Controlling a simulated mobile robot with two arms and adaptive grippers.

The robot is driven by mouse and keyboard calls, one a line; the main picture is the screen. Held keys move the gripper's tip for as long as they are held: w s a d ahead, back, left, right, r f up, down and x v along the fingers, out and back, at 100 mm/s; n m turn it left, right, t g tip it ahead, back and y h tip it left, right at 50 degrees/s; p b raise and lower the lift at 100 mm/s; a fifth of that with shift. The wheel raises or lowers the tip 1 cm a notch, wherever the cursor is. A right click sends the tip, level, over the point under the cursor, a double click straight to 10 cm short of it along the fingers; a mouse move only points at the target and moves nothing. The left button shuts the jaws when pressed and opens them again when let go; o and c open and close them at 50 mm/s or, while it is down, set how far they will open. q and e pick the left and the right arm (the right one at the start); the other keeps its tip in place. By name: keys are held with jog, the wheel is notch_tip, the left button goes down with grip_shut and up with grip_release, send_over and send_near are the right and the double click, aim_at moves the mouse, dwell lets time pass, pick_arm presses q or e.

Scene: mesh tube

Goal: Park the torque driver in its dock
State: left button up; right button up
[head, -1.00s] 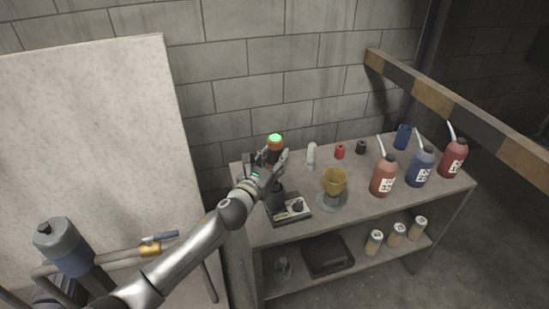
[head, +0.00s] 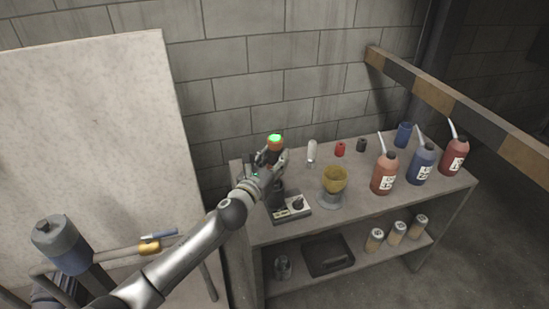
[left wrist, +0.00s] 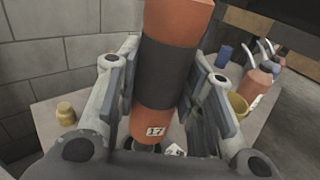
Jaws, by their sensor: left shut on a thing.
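The torque driver (head: 275,144) is orange with a dark band and a green lit top. It stands roughly upright in my left gripper (head: 272,158), above the left part of the shelf top. In the left wrist view the driver (left wrist: 168,85) sits between both fingers of my left gripper (left wrist: 172,95), which are shut on its dark band. What looks like the dock is the grey base with a pale panel and dark knob (head: 292,207), right below the gripper. The driver's lower end is hidden in the head view, so I cannot tell whether it touches the dock. My right gripper is not in view.
A yellow cup (head: 335,180) on a grey stand is right of the dock. Red and blue bottles (head: 385,175) stand farther right. A white-topped bottle (head: 312,152) and small red part (head: 340,149) are behind. The left wrist view shows a tan jar (left wrist: 66,113).

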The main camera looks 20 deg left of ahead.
pick_arm(q)
jog(key=shift+f+b, duration=0.35)
jog(key=shift+b, duration=0.05)
dwell(0.4)
jog(key=shift+f+b, duration=0.8)
jog(key=shift+f, duration=0.15)
dwell(0.8)
jog(key=shift+f+b, duration=1.35)
jog(key=shift+f, duration=0.25)
dwell(1.2)
jog(key=o, duration=1.2)
jog(key=shift+c, duration=0.2)
jog(key=shift+o, duration=0.2)
jog(key=shift+f, duration=0.1)
jog(key=shift+s+f, duration=0.1)
jog(key=shift+f, duration=0.05)
jog(key=s+a, duration=0.1)
jog(key=s, duration=1)
jog(key=shift+s+a+r, duration=0.2)
jog(key=shift+s+a, duration=0.2)
